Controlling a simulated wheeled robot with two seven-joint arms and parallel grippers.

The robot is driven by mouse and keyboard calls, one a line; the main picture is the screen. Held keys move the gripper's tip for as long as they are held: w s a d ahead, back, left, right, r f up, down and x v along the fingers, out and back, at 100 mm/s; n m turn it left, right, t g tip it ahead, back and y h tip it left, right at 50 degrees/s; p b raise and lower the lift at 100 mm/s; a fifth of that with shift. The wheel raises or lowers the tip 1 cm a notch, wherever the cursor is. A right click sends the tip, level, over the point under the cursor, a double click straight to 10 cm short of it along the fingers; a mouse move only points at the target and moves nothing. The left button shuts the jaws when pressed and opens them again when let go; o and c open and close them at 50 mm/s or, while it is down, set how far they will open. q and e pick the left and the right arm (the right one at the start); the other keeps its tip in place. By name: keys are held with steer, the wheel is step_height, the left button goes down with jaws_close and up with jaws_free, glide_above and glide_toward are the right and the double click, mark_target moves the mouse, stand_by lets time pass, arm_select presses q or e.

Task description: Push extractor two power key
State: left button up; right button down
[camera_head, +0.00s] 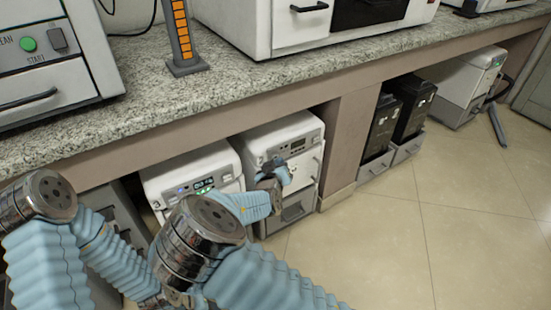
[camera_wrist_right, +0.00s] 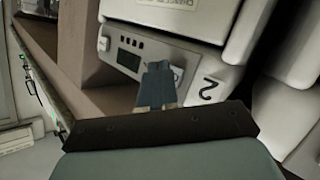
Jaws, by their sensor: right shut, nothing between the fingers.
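Extractor two (camera_head: 262,137) is a white box-shaped machine under the counter, with a small display and keys on its upper front. In the right wrist view its grey control panel (camera_wrist_right: 130,62) appears upside down beside a black numeral 2 (camera_wrist_right: 208,90). My right gripper (camera_head: 280,172) is in front of this machine, below the display; its blue fingertips (camera_wrist_right: 158,68) are together and empty, overlapping the panel edge. I cannot tell whether they touch it. The fingers partly cover the panel, and I cannot make out which key is the power key. My left gripper is out of view.
Another white machine (camera_head: 190,172) with lit green indicators stands to the left under the granite counter (camera_head: 230,85). The tiled floor (camera_head: 420,220) is clear in front.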

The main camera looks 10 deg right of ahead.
steer(key=shift+s+d, duration=0.1)
steer(key=shift+s, duration=0.35)
steer(key=s, duration=0.2)
steer(key=s+d, duration=0.2)
steer(key=s, duration=0.1)
steer(key=shift+s, duration=0.3)
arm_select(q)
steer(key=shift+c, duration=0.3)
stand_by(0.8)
